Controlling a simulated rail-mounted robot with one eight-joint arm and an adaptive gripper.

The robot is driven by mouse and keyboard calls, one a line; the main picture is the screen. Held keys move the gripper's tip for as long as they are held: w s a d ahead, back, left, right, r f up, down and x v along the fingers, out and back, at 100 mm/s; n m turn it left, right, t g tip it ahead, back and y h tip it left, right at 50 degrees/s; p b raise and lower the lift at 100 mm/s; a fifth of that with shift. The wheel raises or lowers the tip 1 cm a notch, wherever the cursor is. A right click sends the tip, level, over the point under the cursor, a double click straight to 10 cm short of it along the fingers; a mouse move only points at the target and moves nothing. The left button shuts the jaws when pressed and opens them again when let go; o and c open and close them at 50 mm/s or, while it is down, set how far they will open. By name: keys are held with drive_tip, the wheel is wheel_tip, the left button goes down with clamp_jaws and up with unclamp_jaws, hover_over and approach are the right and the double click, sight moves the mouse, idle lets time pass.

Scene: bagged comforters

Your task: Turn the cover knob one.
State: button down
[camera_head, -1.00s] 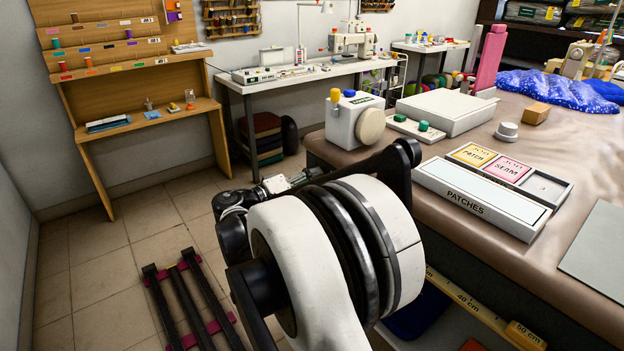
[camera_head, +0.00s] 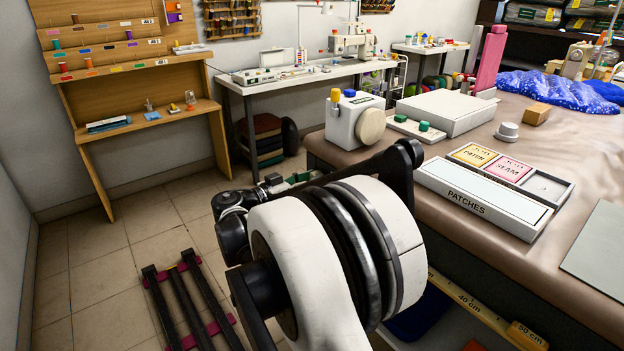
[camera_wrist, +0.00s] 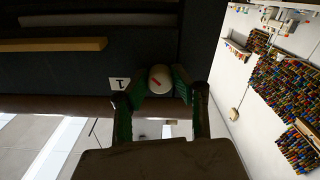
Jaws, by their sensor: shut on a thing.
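In the head view the gripper (camera_head: 297,178) is mostly hidden behind my arm, by the table's left edge, and the knob is out of sight.
The brown-topped table (camera_head: 585,275) fills the right side. On it are the PATCHES tray (camera_head: 482,205), a white box machine (camera_head: 350,122) and a white flat case (camera_head: 447,112). Black rails with red crosspieces (camera_head: 187,295) lie on the floor at left. Open floor lies beyond.

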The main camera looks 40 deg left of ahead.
drive_tip(key=shift+m, duration=0.9)
drive_tip(key=c, duration=1.5)
unclamp_jaws()
drive_tip(key=shift+o, duration=0.2)
drive_tip(key=v, duration=1.2)
drive_tip(key=shift+r, duration=0.1)
